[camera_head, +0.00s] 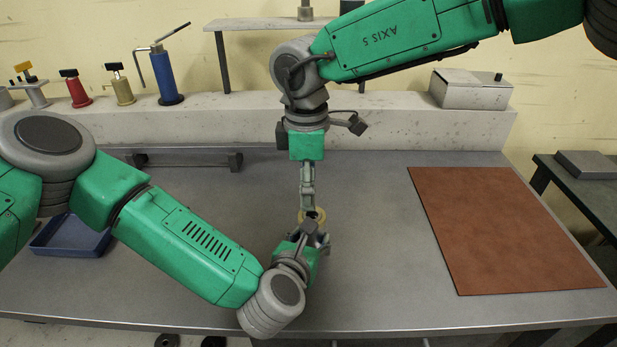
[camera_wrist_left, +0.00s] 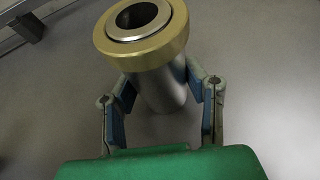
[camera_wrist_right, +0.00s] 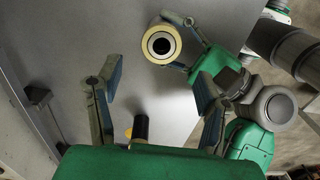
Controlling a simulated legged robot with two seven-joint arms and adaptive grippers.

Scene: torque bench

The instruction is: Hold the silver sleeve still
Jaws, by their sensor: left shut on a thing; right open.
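The silver sleeve (camera_wrist_left: 162,95) is a metal cylinder with a wide gold collar (camera_wrist_left: 150,58) and an open bore at its top. My left gripper (camera_head: 314,236) is shut on the silver body below the collar, one finger on each side. In the head view the grippers largely hide the sleeve; part of the gold collar (camera_head: 320,214) shows. My right gripper (camera_head: 307,208) points down just above the collar. In the right wrist view its fingers (camera_wrist_right: 157,90) are spread, and the collar (camera_wrist_right: 174,44) shows beyond them. A dark cylinder with a yellow part (camera_wrist_right: 140,128) shows between them.
A brown mat (camera_head: 505,230) lies on the bench at right. A blue tray (camera_head: 72,238) is at left, partly behind my left arm. A bar with dark end blocks (camera_head: 185,163) lies at the back. Several coloured tools stand on the rear ledge (camera_head: 215,112). Bench right of the grippers is clear.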

